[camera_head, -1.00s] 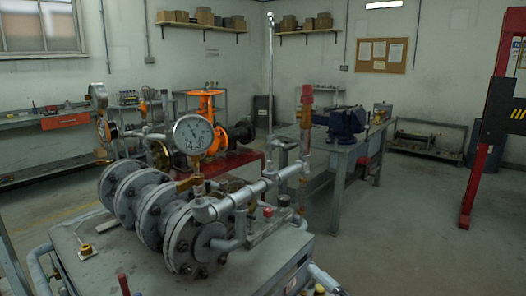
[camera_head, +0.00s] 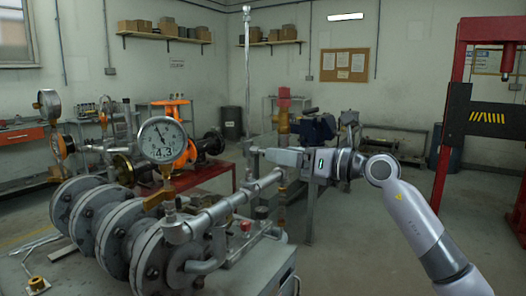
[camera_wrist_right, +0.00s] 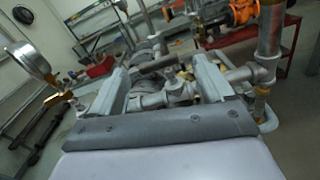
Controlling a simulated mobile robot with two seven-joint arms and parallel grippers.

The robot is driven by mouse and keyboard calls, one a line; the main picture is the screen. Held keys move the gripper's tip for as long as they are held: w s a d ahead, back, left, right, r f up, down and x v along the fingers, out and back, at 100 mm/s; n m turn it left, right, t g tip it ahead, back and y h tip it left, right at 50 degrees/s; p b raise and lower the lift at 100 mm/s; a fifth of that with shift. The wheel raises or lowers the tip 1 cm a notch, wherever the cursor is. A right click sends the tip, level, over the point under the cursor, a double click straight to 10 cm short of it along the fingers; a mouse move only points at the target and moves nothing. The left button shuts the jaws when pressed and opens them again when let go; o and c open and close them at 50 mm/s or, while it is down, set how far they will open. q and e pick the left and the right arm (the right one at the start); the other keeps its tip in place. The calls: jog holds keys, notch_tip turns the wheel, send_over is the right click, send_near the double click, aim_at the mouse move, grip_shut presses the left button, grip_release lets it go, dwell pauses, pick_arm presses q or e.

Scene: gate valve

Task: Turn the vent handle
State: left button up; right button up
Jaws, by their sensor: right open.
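The pipework carries a silver horizontal pipe (camera_head: 235,204), with a tall thin vertical pipe (camera_head: 247,70) above it. My right gripper (camera_head: 254,156) reaches in from the right, level, just above and behind the pipe's right end. In the right wrist view its two fingers (camera_wrist_right: 160,80) stand apart. A dark bar (camera_wrist_right: 157,65) shows between or just beyond them; it looks like the vent handle, but I cannot tell whether it touches a finger. In the head view the handle is not clearly seen beside the gripper. My left gripper is not in view.
A round pressure gauge (camera_head: 162,140) stands left of the pipe, above bolted flanges (camera_head: 120,225). A red-capped fitting (camera_head: 284,102) rises behind my right gripper. An orange valve (camera_head: 172,108) and a blue vise (camera_head: 316,127) stand behind. The floor at right is open before a red frame (camera_head: 450,140).

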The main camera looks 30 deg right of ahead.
jog(key=shift+p+x, duration=0.5)
jog(key=shift+x, duration=2.25)
jog(key=shift+s+a, duration=0.1)
jog(key=c, duration=1)
